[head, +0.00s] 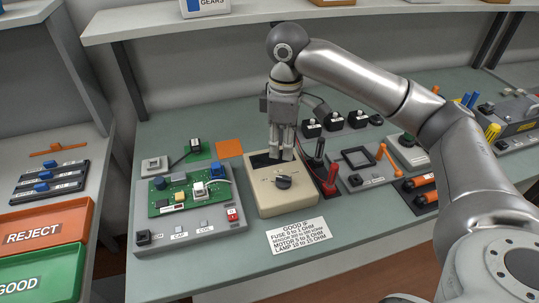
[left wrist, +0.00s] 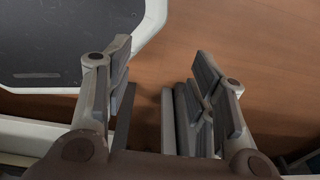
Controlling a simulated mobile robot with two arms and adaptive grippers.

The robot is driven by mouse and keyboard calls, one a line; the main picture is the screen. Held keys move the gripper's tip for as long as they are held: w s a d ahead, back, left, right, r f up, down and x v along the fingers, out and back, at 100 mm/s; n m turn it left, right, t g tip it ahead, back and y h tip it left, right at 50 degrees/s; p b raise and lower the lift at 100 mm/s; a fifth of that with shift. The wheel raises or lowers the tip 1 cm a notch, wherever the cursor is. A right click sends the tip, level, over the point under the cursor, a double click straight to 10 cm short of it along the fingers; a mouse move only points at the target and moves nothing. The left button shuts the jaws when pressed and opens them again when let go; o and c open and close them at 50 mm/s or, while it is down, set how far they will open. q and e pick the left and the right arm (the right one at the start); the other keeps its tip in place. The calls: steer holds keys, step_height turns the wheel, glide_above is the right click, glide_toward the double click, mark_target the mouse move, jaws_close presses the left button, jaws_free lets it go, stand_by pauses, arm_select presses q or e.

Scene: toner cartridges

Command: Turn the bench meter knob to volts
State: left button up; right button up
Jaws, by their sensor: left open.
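The bench meter (head: 287,204) is a beige box on the green bench, with a dark display at its far end. Its black knob (head: 284,182) sits in the middle of the top face. The marks around the knob are too small to read. My right gripper (head: 281,152) points down over the meter's far end, above or at the display, and partly hides it. The knob is clear of the fingers. Whether these fingers are closed cannot be made out. My left gripper (left wrist: 165,95) shows in the left wrist view, open and empty, above a brown floor.
A grey fixture with a green circuit board (head: 186,192) stands left of the meter. Red and black probes (head: 331,180) stand close on its right. A printed card (head: 300,236) lies in front. Orange REJECT (head: 45,228) and green GOOD (head: 40,275) trays are at left. A shelf (head: 150,22) crosses behind.

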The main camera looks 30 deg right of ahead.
mark_target(284, 178)
steer(key=shift+s+d+f, duration=0.1)
steer(key=shift+s+f, duration=0.25)
steer(key=shift+f, duration=0.25)
steer(key=shift+s+d+f, duration=0.1)
steer(key=shift+s+f, duration=0.2)
steer(key=shift+f, duration=0.25)
step_height(284, 178, down, 4)
steer(key=shift+w+r, duration=0.15)
steer(key=shift+r, duration=0.1)
step_height(284, 178, down, 4)
steer(key=shift+w, duration=0.1)
steer(key=shift+c, duration=0.3)
steer(key=c, duration=0.5)
arm_select(q)
steer(key=shift+s+r, duration=0.15)
steer(key=shift+s, duration=1)
arm_select(e)
jaws_close()
